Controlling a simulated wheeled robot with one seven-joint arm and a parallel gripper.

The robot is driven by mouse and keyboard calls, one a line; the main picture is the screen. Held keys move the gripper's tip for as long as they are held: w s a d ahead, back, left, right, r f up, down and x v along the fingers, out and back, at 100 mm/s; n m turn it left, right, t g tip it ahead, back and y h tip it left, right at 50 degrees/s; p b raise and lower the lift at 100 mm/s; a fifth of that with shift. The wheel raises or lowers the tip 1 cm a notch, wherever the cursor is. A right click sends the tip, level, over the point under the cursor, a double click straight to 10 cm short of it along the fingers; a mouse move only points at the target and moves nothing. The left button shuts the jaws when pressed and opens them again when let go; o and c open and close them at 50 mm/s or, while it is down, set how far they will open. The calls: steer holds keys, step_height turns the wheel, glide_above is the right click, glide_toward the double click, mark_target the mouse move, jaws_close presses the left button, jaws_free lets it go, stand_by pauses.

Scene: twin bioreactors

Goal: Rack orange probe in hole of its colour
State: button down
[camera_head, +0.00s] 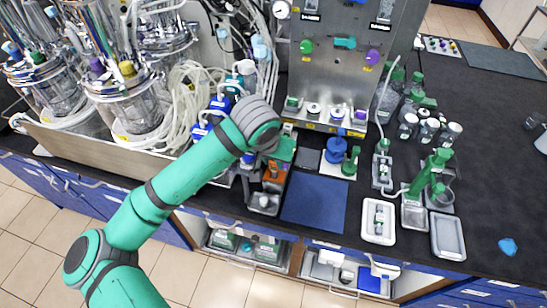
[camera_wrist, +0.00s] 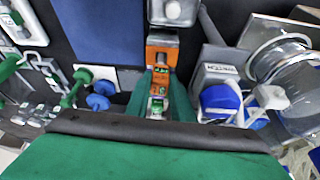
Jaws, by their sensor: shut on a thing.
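My gripper (camera_wrist: 159,88) points down at the bench, its two green fingers shut on a small silver-and-green piece (camera_wrist: 157,104), probably part of the orange probe. Just beyond the fingertips is an orange block-like body (camera_wrist: 161,42); I cannot tell whether it belongs to the held piece or stands below it. In the head view the orange body (camera_head: 272,180) shows just below my gripper (camera_head: 278,160), beside the blue mat. My arm and fingers hide much of the held piece. I cannot make out an orange-marked hole in either view.
A grey holder (camera_head: 263,203) stands at the bench's front edge. The blue mat (camera_head: 315,200) is clear. A steel panel (camera_head: 335,65) with coloured fittings rises behind. Bioreactor vessels (camera_head: 125,95) and tubing crowd the left. Bottles and white trays (camera_head: 378,238) stand right.

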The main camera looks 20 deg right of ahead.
steer(key=shift+f, duration=0.75)
stand_by(0.3)
steer(key=shift+w, duration=0.2)
steer(key=shift+s+d, duration=0.2)
steer(key=shift+d, duration=0.05)
steer(key=shift+a+f, duration=0.1)
steer(key=shift+a, duration=0.3)
steer(key=shift+f, duration=0.1)
steer(key=shift+f, duration=0.3)
